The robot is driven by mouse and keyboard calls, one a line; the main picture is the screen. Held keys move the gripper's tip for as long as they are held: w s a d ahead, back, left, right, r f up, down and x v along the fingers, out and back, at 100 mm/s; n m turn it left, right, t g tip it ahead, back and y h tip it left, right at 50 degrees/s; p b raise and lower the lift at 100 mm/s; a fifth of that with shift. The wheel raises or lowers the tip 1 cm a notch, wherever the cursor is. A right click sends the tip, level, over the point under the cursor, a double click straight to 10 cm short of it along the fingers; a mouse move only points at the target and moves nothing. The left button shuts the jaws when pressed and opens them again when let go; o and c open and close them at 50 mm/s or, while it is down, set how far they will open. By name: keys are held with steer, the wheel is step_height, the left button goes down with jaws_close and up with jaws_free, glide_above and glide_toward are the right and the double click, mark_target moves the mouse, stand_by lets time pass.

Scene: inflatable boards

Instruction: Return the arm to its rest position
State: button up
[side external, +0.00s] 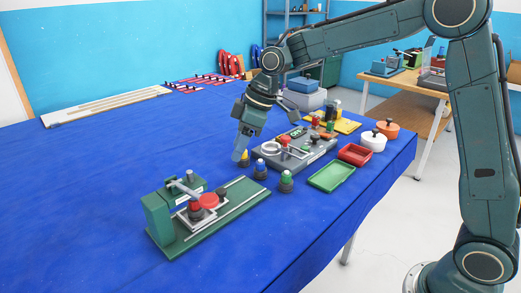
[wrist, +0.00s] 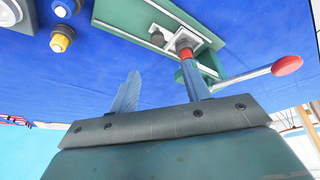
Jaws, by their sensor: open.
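My gripper (side external: 241,150) hangs above the blue table, behind the green fixture and close to the yellow-topped fitting in the side view. No marker of the rest position shows.
The green fixture (side external: 240,195) with a lever stands front left. Yellow (side external: 244,159), white-blue (side external: 260,170) and green (side external: 286,182) topped fittings stand beside it. A grey station (side external: 318,150), red tray (side external: 354,154) and green tray (side external: 331,177) lie right.

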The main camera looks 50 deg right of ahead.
steer(key=shift+s+r, duration=0.1)
stand_by(0.3)
steer(key=s+d+r+m+t+h, duration=0.1)
steer(key=s+d+r+m, duration=0.1)
steer(key=s+r, duration=0.35)
steer(key=s+d+r+m+h, duration=0.1)
steer(key=s+d+r+m, duration=0.1)
steer(key=s, duration=0.7)
steer(key=s+d+f+m, duration=0.1)
steer(key=s+d+m, duration=0.1)
steer(key=s, duration=0.6)
steer(key=s+d+f+m+t+h, duration=0.1)
steer(key=s+d+f+m, duration=0.1)
steer(key=s, duration=0.6)
steer(key=shift+s+d+m, duration=0.15)
steer(key=shift+s+m, duration=0.25)
steer(key=shift+m, duration=0.1)
